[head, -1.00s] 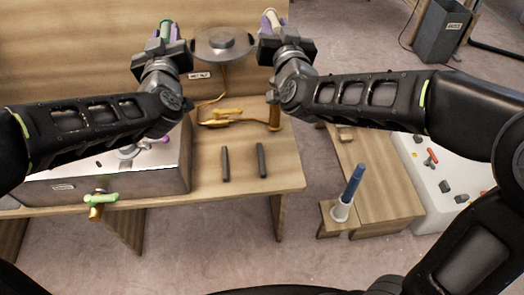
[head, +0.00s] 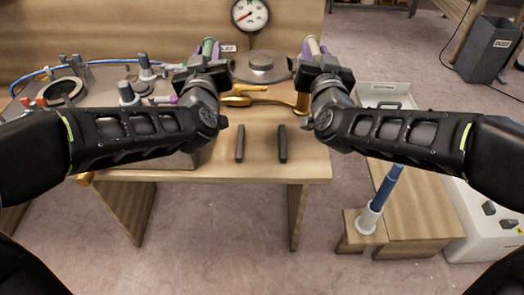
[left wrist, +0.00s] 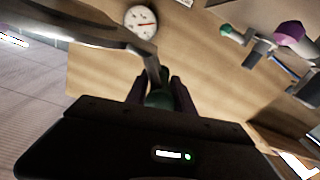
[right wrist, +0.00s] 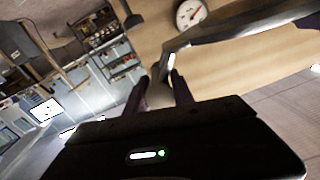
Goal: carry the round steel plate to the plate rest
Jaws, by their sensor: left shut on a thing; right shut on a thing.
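The round steel plate (head: 262,66) is a grey disc with a raised hub, held up level between my two grippers. My left gripper (head: 207,52) is shut on its green-ended handle at the left side; the green grip (left wrist: 158,98) shows between the fingers in the left wrist view. My right gripper (head: 314,50) is shut on its pale-ended handle at the right side; this pale grip (right wrist: 160,96) shows in the right wrist view. Two dark parallel bars (head: 240,143) (head: 282,143) lie on the wooden table, apparently the plate rest, bare and nearer me than the plate.
A yellow-orange tool (head: 250,93) lies on the table behind the bars. A grey unit with fittings (head: 110,80) stands at the left. A round gauge (head: 250,14) is on the back panel. A blue-handled tool (head: 385,185) stands in a holder at the right.

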